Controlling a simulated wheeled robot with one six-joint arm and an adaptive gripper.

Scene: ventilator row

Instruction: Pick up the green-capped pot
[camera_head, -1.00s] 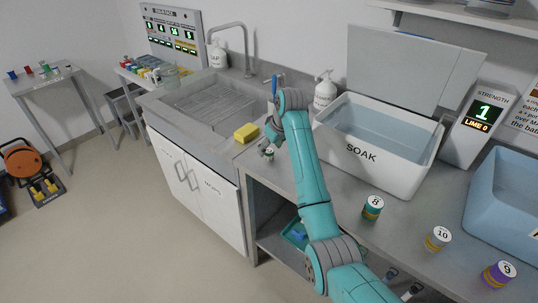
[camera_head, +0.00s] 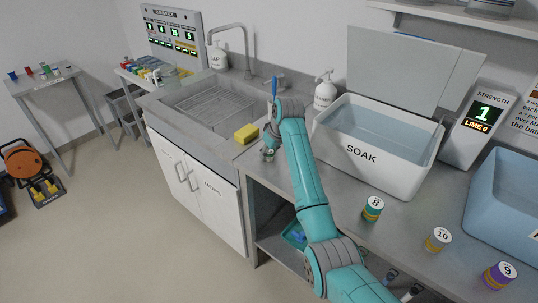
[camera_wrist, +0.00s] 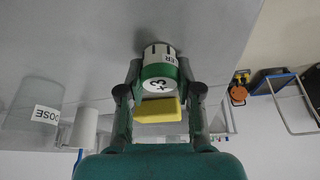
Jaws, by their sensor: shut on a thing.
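In the wrist view my gripper (camera_wrist: 160,76) has one finger on each side of a small pot (camera_wrist: 154,69) and is shut on it. The pot has a green band or cap, a pale body with dark lettering and a white numbered disc facing the camera. In the head view my gripper (camera_head: 268,154) is low over the steel counter, just right of the yellow sponge (camera_head: 246,134). The pot is too small there to tell whether it touches the counter.
The SOAK tub (camera_head: 375,153) stands right of my arm. Pots numbered 8 (camera_head: 373,209), 10 (camera_head: 438,240) and 9 (camera_head: 499,275) stand along the counter's front. The sink (camera_head: 210,105) is at left; a soap bottle (camera_head: 325,92) is behind my arm.

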